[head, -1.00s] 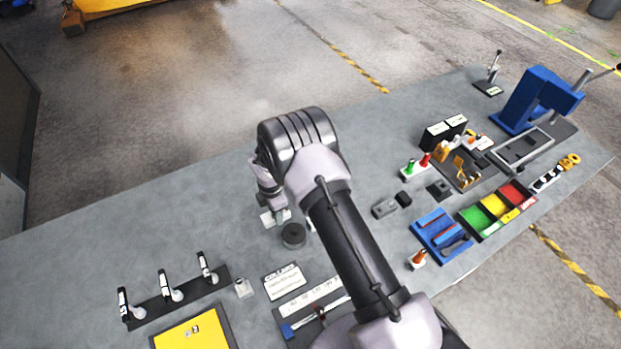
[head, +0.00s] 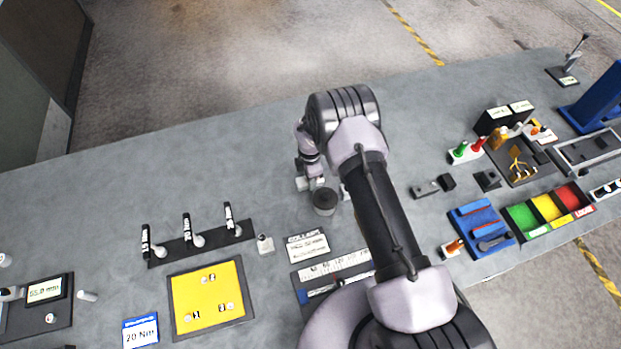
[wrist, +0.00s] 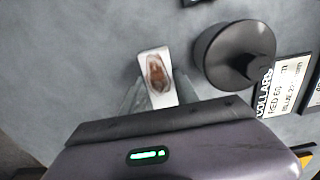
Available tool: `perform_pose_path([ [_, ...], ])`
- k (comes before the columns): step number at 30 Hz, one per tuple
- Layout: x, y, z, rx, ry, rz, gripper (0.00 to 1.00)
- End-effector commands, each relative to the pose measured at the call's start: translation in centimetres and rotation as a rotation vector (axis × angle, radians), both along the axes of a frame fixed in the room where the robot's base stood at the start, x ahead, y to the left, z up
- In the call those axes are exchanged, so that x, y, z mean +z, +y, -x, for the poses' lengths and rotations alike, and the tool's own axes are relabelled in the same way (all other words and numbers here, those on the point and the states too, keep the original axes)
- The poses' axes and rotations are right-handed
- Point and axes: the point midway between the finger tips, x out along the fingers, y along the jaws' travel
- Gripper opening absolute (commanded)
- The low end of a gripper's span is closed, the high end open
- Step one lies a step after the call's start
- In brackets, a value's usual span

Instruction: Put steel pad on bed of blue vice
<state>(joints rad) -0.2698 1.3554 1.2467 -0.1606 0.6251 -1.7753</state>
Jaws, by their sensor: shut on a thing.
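The steel pad (wrist: 157,80) is a small pale plate with a rust-brown patch, seen in the wrist view at the fingertips. My gripper (wrist: 155,100) is shut on it. In the head view my gripper (head: 310,184) is low over the left-middle of the bench, beside a dark round casting (head: 325,202); my wrist partly hides the pad there. I cannot tell whether the pad touches the bench.
The dark round casting (wrist: 235,55) is close right of the pad in the wrist view. A collars card (head: 307,246), a lever row (head: 200,243) and a yellow board (head: 208,298) lie nearer. Blue holder (head: 480,228) and coloured bins (head: 547,208) are on the right.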

Motion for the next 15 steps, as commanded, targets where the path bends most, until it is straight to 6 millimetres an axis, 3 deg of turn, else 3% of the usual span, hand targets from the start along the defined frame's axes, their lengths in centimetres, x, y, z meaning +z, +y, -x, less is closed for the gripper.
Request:
perform_pose_path([
  [4,-0.34,0.01,-0.04,0.000,-0.001,0.000,0.00],
  [5,-0.38,0.00,0.01,0.000,0.000,0.000,0.38],
  [8,-0.26,0.00,0.01,0.000,0.000,0.000,0.58],
  [15,-0.25,0.00,0.00,0.000,0.000,0.000,0.58],
])
